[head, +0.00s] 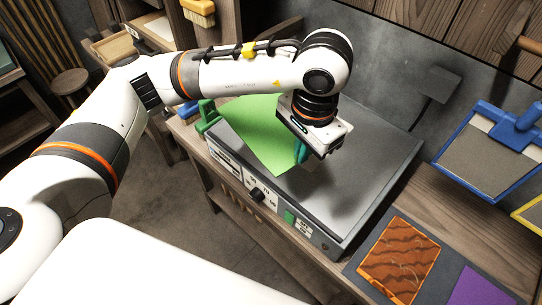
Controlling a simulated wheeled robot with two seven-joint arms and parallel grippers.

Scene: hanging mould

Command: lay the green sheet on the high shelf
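The green sheet (253,127) is flat and bright, over the left part of the grey machine's top (372,150). I cannot tell whether it rests on that top or is held just above it. My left gripper (301,152) points down at the sheet's right edge, its teal fingers touching or very close to it. The fingers overlap in this view, so their gap and any grip on the sheet are hidden. The wrist covers part of the sheet's right side. My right gripper is out of view. I cannot make out which surface is the high shelf.
The machine stands on a wooden bench, with a green clamp-like piece (207,116) at its left corner. An orange patterned sheet (398,260) and a purple sheet (478,287) lie at the right. A blue-framed board (487,150) is behind them. A yellow brush (199,10) hangs at the back.

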